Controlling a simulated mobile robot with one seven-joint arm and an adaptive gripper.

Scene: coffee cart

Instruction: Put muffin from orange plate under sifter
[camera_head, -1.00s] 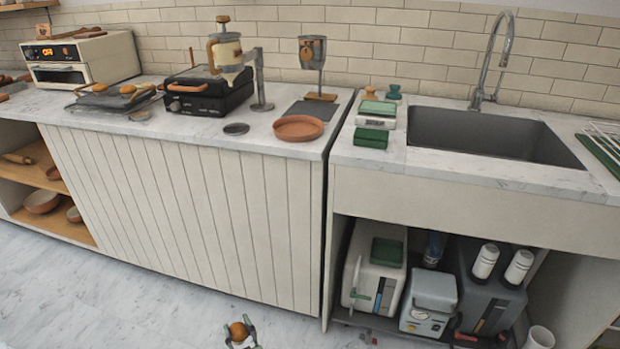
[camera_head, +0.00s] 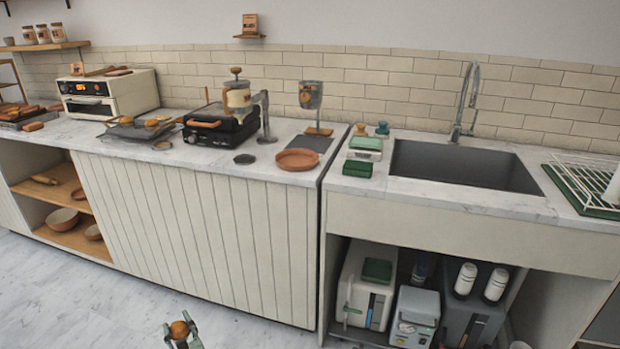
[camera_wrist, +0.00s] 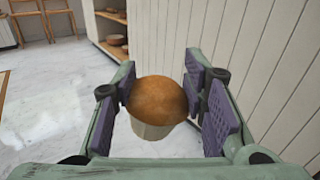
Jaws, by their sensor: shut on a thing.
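My gripper (camera_wrist: 160,88) is shut on a muffin (camera_wrist: 157,104) with a brown domed top and a pale wrapper, upright between the purple pads. In the head view my gripper (camera_head: 181,333) and the muffin (camera_head: 179,329) are low over the floor area, in front of the counter. The orange plate (camera_head: 298,159) is empty on the counter's right part. A cream canister with a wooden knob (camera_head: 237,97) hangs on a grey stand; a grey cup (camera_head: 310,95) stands on a wooden-based post. I cannot tell for certain which is the sifter.
A green-topped scale (camera_head: 366,148) and green block (camera_head: 357,168) sit near the sink (camera_head: 465,165). The panelled cabinet front (camera_head: 200,230) rises close beside the gripper. The floor is clear.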

